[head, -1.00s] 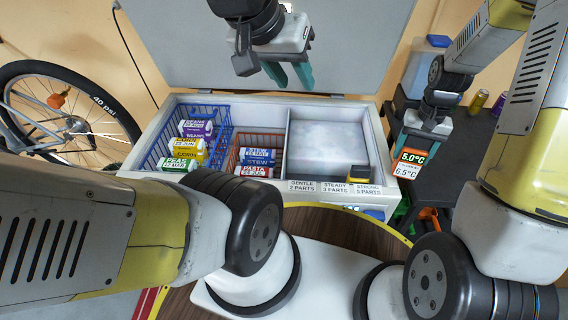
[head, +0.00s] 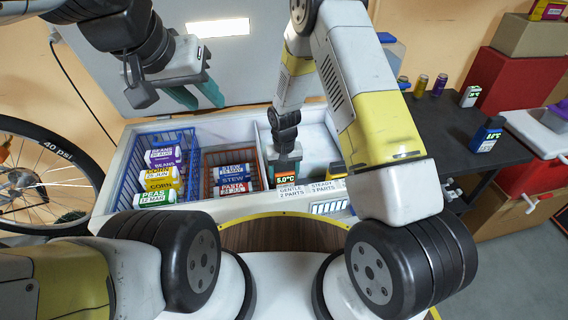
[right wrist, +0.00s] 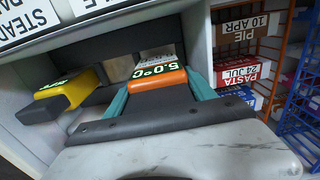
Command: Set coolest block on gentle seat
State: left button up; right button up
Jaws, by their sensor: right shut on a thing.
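My right gripper (head: 285,162) is shut on the orange block (head: 285,180) reading 5.0°C. It holds the block inside the freezer's right compartment, close behind the front rim and by the GENTLE 2 PARTS label (head: 291,191). In the right wrist view the orange block (right wrist: 158,78) sits between the teal fingers. The gentle seat itself is mostly hidden by the block and gripper; I cannot tell if the block touches it. A yellow block (right wrist: 66,90) stands to the left in the wrist view. My left gripper (head: 205,100) is open and empty above the freezer.
Blue (head: 128,185) and orange (head: 207,172) wire baskets with labelled food packs stand in the freezer's left side. The STEADY label (head: 322,188) is right of GENTLE. A dark table (head: 440,120) with small items and red boxes (head: 520,68) stand at right.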

aim_at(284, 184)
jog(key=shift+f, duration=2.4)
jog(key=shift+f, duration=0.1)
jog(key=o, duration=1.5)
